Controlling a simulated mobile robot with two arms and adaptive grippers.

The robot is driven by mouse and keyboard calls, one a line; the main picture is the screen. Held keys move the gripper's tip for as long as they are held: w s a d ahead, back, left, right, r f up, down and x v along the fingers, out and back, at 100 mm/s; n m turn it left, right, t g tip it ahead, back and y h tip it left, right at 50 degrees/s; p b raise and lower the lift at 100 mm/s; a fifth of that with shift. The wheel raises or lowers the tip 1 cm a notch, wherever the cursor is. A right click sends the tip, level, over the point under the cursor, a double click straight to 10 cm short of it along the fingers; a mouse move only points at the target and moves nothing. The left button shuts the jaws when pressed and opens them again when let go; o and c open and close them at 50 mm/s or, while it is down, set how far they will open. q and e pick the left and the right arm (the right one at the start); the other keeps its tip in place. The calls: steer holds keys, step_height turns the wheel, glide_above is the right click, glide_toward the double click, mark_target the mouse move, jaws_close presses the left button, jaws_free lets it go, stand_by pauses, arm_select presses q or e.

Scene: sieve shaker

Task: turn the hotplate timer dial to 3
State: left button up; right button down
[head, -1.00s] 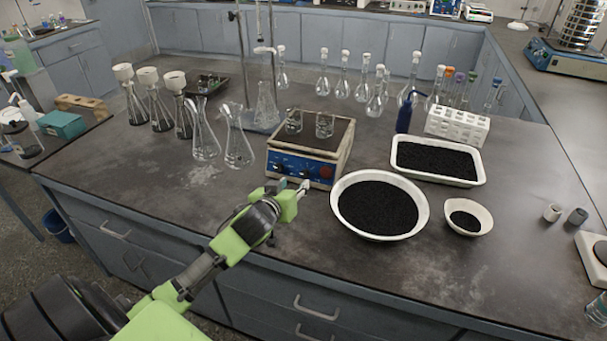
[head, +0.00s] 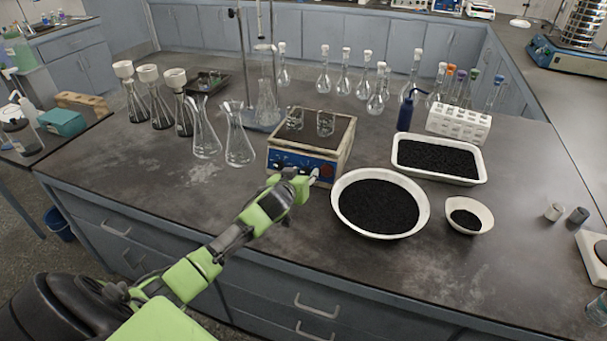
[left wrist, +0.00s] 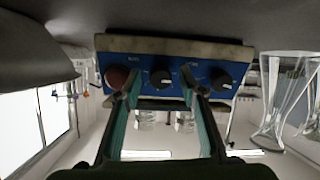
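The hotplate (head: 318,160) stands on the bench with its blue front panel facing me. In the left wrist view, which is upside down, the panel (left wrist: 140,67) shows a red round button (left wrist: 117,77), a middle black dial (left wrist: 162,78) and another black dial (left wrist: 221,79). The dial markings are too small to read, so I cannot tell which number either points at. My left gripper (head: 301,176) is at the panel, open, its two fingers (left wrist: 160,88) on either side of the middle dial. I cannot tell whether they touch it. My right gripper is out of view.
Two small beakers (head: 310,122) stand on the hotplate. A round white bowl of black grains (head: 336,213) is close to its right. Erlenmeyer flasks (head: 240,146) stand to its left, with a stand and flask behind. The bench front is clear left of the arm.

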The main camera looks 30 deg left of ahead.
arm_select(q)
steer(key=c, duration=1)
jaws_close()
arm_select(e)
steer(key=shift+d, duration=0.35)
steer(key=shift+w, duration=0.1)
